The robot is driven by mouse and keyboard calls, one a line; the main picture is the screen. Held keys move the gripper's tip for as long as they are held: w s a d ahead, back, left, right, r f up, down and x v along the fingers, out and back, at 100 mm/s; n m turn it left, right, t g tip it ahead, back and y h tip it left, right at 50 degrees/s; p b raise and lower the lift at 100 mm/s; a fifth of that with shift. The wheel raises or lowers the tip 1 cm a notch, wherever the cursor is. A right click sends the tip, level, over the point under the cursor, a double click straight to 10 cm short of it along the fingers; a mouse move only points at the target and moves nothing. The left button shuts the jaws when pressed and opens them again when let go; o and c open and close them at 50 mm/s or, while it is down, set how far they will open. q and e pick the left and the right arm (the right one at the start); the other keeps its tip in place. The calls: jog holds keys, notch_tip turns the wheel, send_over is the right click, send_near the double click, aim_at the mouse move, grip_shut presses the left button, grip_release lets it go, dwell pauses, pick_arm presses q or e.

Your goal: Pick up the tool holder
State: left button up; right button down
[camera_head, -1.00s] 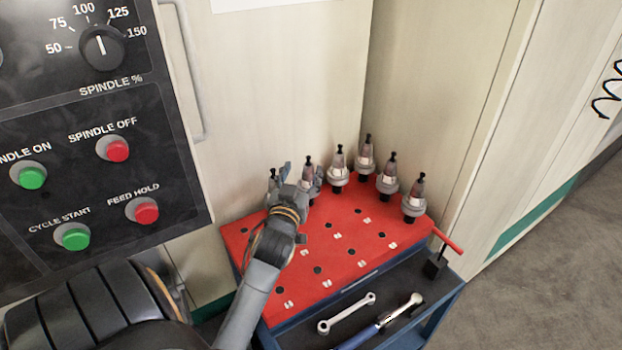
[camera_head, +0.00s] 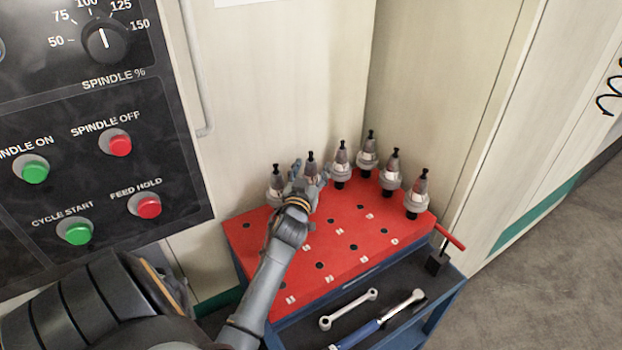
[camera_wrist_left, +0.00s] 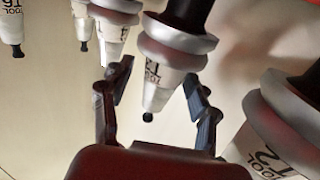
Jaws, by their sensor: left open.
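Several grey tool holders with black tips stand upright along the back of the red rack top (camera_head: 335,242). My left gripper (camera_head: 307,180) is open at the second tool holder from the left (camera_head: 311,160), partly covering it in the head view. In the left wrist view my left gripper (camera_wrist_left: 156,95) has its two fingers spread on either side of a tool holder (camera_wrist_left: 172,60), with visible gaps to it. That holder's white cone carries a label I read as T3. I cannot tell whether anything touches. My right gripper is not in view.
The leftmost tool holder (camera_head: 277,187) stands close beside the gripper. Another holder (camera_wrist_left: 275,140) is close on the right in the wrist view. The rack front has empty holes. A wrench (camera_head: 348,309) and a red-handled tool (camera_head: 447,240) are on the blue cart. A control panel (camera_head: 95,150) stands left.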

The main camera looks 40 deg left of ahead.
pick_arm(q)
grip_shut()
jog(key=shift+r, duration=0.2)
jog(key=shift+r, duration=0.15)
